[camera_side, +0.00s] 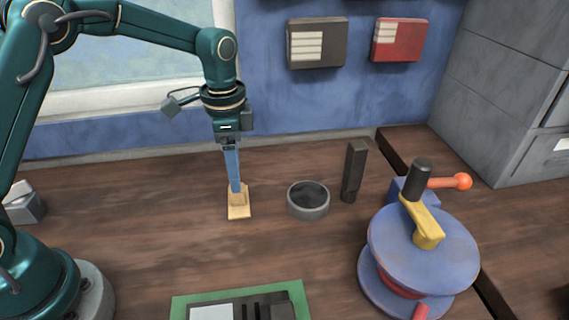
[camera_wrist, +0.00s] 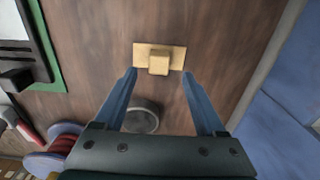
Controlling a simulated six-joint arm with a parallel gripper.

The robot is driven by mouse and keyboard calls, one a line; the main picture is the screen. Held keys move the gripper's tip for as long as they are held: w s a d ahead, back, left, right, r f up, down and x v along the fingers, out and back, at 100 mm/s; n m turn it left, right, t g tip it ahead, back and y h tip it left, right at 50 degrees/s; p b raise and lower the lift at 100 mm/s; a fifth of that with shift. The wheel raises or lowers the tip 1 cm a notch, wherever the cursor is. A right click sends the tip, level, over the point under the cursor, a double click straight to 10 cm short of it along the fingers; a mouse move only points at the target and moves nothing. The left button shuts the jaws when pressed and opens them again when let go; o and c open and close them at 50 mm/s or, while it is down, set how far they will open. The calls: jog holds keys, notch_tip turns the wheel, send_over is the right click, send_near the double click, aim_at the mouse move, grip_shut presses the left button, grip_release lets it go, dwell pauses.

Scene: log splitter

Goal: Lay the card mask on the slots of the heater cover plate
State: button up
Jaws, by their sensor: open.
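The card mask (camera_side: 239,212) is a flat tan card with a block-shaped grip standing on it, and it lies on the wooden bench. It also shows in the wrist view (camera_wrist: 145,50). My gripper (camera_side: 235,189) points down at it, its blue fingers open. In the wrist view the fingertips (camera_wrist: 160,74) are apart on either side of the tan block, with nothing held. Whether they are level with the block I cannot tell. The heater cover plate (camera_side: 230,304), dark with slots and a pale panel, lies on a green mat (camera_side: 182,306) at the bottom edge, partly cut off.
A grey round dish (camera_side: 308,210) and a dark upright block (camera_side: 354,172) stand right of the card. A blue round device (camera_side: 422,250) with an orange-knobbed handle stands at the right. Bench between card and green mat is clear. A blue wall stands behind.

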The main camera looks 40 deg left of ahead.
aim_at(238, 195)
jog(key=shift+s+f, duration=0.1)
jog(key=shift+f, duration=2.65)
grip_shut()
